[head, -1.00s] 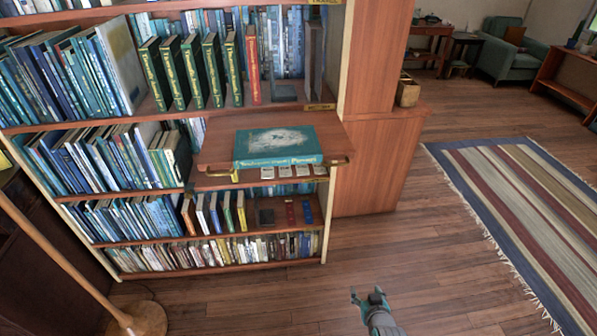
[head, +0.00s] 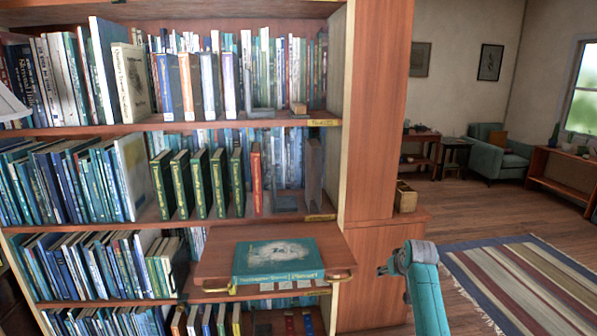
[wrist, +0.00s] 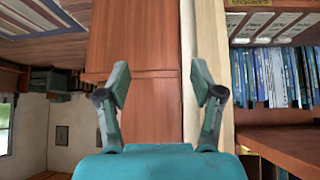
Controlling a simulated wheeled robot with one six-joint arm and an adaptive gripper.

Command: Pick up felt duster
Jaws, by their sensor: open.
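A small brown block (head: 299,108) sits near the right end of the upper shelf, just above a label; it may be the felt duster, but it is too small to be sure. My gripper (wrist: 160,82) is open and empty in the wrist view, with its two fingers wide apart in front of the bookcase's wooden side panel. The wrist picture looks upside down. The small block cannot be made out there. In the head view my teal arm rises at the lower right, right of the pull-out shelf and well below the block.
The bookcase has upright books on several shelves. A pull-out shelf (head: 215,262) juts forward with a large teal book (head: 278,261) on it. A wooden box (head: 405,197) stands on the ledge to the right. Open floor and a striped rug (head: 520,280) lie at right.

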